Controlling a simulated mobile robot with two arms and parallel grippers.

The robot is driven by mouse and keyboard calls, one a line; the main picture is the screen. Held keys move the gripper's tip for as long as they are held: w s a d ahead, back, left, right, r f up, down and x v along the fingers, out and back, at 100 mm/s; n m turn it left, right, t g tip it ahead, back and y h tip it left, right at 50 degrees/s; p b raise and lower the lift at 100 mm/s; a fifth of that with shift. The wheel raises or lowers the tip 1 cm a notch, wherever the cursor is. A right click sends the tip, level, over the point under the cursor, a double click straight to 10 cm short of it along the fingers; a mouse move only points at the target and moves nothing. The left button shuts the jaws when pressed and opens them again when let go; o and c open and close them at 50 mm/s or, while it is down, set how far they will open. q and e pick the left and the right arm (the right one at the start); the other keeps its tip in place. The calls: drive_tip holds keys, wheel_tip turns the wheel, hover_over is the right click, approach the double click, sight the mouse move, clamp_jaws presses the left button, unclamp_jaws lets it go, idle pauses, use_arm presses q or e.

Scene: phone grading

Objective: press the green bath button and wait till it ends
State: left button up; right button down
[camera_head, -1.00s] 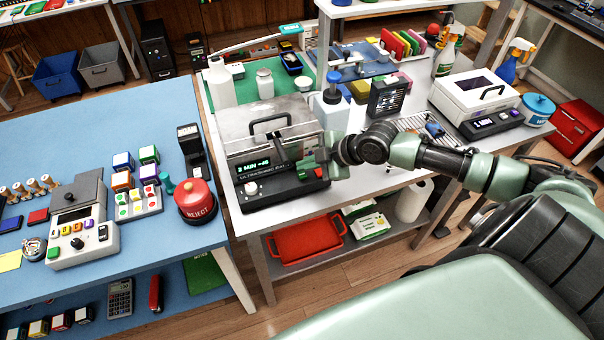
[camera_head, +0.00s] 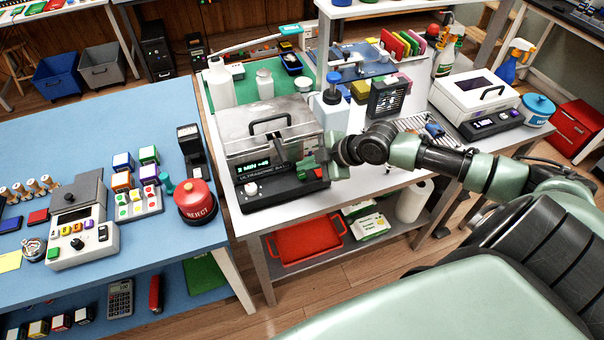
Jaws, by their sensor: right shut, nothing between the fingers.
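The ultrasonic bath (camera_head: 268,190) stands on the white table, with a dark front panel and its steel lid (camera_head: 266,143) closed. Its small display (camera_head: 253,165) is lit with green text that seems to read "2 MIN". A white knob (camera_head: 251,188) sits at the panel's left and a red button (camera_head: 318,172) at its right. My right gripper (camera_head: 308,165) is shut and empty, reaching in from the right over the panel's right end. It covers most of the green button, so I cannot tell whether it touches or presses it. My left gripper is not in view.
A blue-capped bottle (camera_head: 333,105) and a small black fan unit (camera_head: 387,97) stand close behind my right wrist. The red REJECT button (camera_head: 196,202) is on the blue table at left. A red tray (camera_head: 305,241) lies on the shelf below.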

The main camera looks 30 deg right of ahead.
sight(305, 176)
drive_tip(key=shift+f, duration=0.1)
idle(0.6)
drive_tip(key=shift+f, duration=0.3)
drive_tip(key=shift+f+b, duration=0.45)
drive_tip(key=shift+f, duration=0.05)
idle(0.8)
drive_tip(key=shift+r, duration=0.15)
drive_tip(key=shift+r+p, duration=0.75)
drive_tip(key=shift+p, duration=0.1)
wheel_tip(305, 176, up, 5)
drive_tip(key=p, duration=0.4)
drive_tip(key=shift+p, duration=0.3)
